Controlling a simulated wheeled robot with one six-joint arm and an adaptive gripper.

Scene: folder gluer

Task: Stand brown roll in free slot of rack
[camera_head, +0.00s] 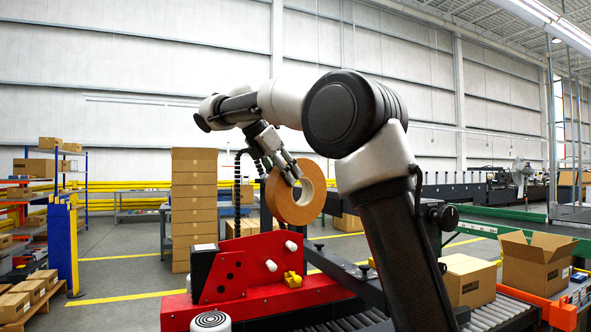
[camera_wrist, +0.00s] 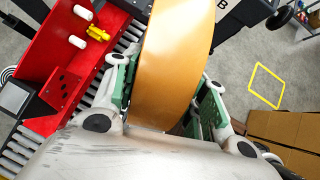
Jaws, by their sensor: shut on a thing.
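The brown roll (camera_head: 284,200) is a wide ring of tape with a pale inner core. My gripper (camera_head: 290,176) is shut on its rim and holds it up in the air, above and behind the red machine part. In the wrist view the brown roll (camera_wrist: 172,62) stands on edge between the green-padded fingers of my gripper (camera_wrist: 160,100). A red panel (camera_head: 248,268) with several white pegs and a yellow knob is in front of the roll; it also shows in the wrist view (camera_wrist: 42,62). I cannot tell whether this panel is the rack, and no free slot is clearly seen.
A roller conveyor (camera_head: 490,312) runs at the lower right, with an open carton (camera_head: 538,265) and a closed carton (camera_head: 467,280). A tall stack of cartons (camera_head: 194,205) stands behind at the left. A blue post (camera_head: 64,245) and shelves are at far left.

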